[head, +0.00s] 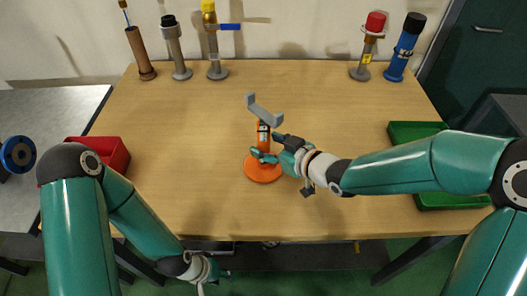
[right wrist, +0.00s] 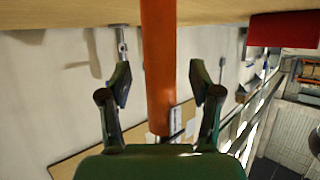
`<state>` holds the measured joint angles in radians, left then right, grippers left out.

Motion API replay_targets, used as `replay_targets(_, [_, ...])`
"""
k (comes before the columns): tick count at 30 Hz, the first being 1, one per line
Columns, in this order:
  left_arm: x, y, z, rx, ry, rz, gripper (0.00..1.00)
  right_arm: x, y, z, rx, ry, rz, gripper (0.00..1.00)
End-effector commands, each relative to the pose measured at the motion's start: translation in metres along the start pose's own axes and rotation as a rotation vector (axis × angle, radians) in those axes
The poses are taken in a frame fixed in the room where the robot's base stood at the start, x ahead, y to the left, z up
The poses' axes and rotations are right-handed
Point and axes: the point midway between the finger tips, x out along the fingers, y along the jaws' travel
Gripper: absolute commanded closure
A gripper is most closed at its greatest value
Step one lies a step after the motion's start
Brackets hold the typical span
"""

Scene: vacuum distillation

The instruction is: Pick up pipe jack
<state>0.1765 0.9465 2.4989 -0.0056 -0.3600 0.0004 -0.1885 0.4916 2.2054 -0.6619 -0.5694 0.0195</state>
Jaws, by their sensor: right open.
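The pipe jack (head: 264,135) stands upright on the middle of the table. It has an orange round base and post and a grey V-shaped head on top. My right gripper (head: 267,146) is at its post, coming from the right, with its fingers on either side. In the right wrist view the orange post (right wrist: 158,70) runs between the two open fingers (right wrist: 161,85), with a gap on each side. My left gripper (head: 210,272) hangs low in front of the table's near edge; its fingers are too small and partly hidden to read.
Several upright fittings stand along the table's back edge, including a brown one (head: 141,55), a yellow-topped one (head: 214,45), a red-topped one (head: 368,50) and a blue one (head: 403,50). A red bin (head: 115,158) is at the left, a green tray (head: 415,132) at the right. The wooden table (head: 180,130) is otherwise clear.

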Motion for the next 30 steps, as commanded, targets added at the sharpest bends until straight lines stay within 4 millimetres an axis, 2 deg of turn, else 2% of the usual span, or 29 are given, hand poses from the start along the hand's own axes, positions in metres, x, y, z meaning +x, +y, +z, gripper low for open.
replay_targets(4, [-0.003, 0.001, 0.0, 0.0, 0.0, 0.0, 0.6, 0.017, -0.001, -0.001, 0.0, 0.0, -0.002, 0.37])
replay_targets(12, [-0.003, 0.001, 0.0, 0.0, 0.0, 0.0, 0.6, 0.021, 0.0, -0.001, 0.0, 0.001, 0.0, 0.37])
replay_targets(14, [-0.003, 0.001, 0.0, 0.0, 0.0, 0.0, 0.6, 0.021, 0.0, -0.001, 0.0, 0.001, -0.001, 0.45])
replay_targets(24, [-0.003, 0.001, 0.0, 0.0, 0.0, 0.0, 0.6, 0.02, 0.0, 0.0, 0.0, 0.0, 0.0, 1.0])
replay_targets(30, [-0.003, 0.001, 0.0, 0.0, 0.0, 0.0, 0.6, 0.02, 0.0, 0.0, 0.0, 0.0, 0.0, 1.0])
